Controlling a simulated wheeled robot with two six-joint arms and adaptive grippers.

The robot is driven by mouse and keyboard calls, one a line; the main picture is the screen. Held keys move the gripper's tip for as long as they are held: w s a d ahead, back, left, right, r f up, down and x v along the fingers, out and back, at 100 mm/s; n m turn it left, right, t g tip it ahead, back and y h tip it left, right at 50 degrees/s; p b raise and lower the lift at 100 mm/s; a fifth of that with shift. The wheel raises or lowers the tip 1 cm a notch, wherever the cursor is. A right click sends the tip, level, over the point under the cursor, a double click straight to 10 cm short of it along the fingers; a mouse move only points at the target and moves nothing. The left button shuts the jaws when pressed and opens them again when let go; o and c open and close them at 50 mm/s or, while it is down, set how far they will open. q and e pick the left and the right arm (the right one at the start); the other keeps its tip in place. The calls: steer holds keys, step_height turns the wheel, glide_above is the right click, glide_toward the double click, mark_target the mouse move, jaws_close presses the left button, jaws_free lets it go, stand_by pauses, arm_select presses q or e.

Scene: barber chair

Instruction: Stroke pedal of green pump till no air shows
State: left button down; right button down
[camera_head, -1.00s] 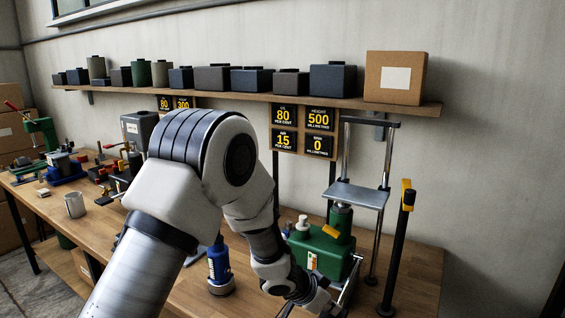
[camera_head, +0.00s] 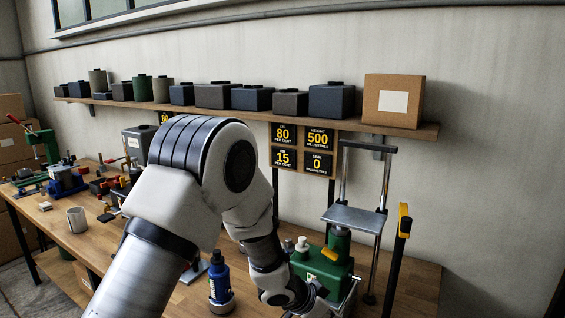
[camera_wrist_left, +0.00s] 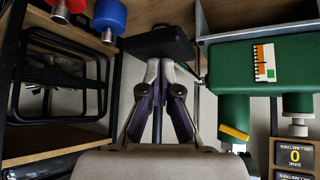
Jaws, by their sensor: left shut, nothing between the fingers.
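The green pump (camera_head: 318,268) stands on the bench below the lift frame, partly behind my left arm. In the left wrist view its green body (camera_wrist_left: 262,65) with an orange, white and green gauge label (camera_wrist_left: 264,62) is at the upper right. A dark pad, which looks like the pedal (camera_wrist_left: 160,42), lies just beyond my left gripper (camera_wrist_left: 160,66). The gripper is shut and empty, its fingertips at the pad's edge; I cannot tell if they touch. The air sign (camera_head: 283,159) reads 15 per cent. My right gripper is not in view.
A blue bottle (camera_head: 220,285) stands left of my forearm. The lift frame's plate (camera_head: 355,218) is above the pump, and a black post with a yellow top (camera_head: 402,235) is to its right. Other signs read oil 80, height 500 (camera_head: 318,138) and sink 0.

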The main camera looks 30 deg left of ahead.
arm_select(q)
step_height(320, 180, down, 6)
steer(key=b, duration=0.3)
step_height(320, 180, up, 6)
steer(key=p, duration=0.6)
steer(key=shift+s+r, duration=0.15)
steer(key=shift+r, duration=0.1)
steer(key=shift+f, duration=0.3)
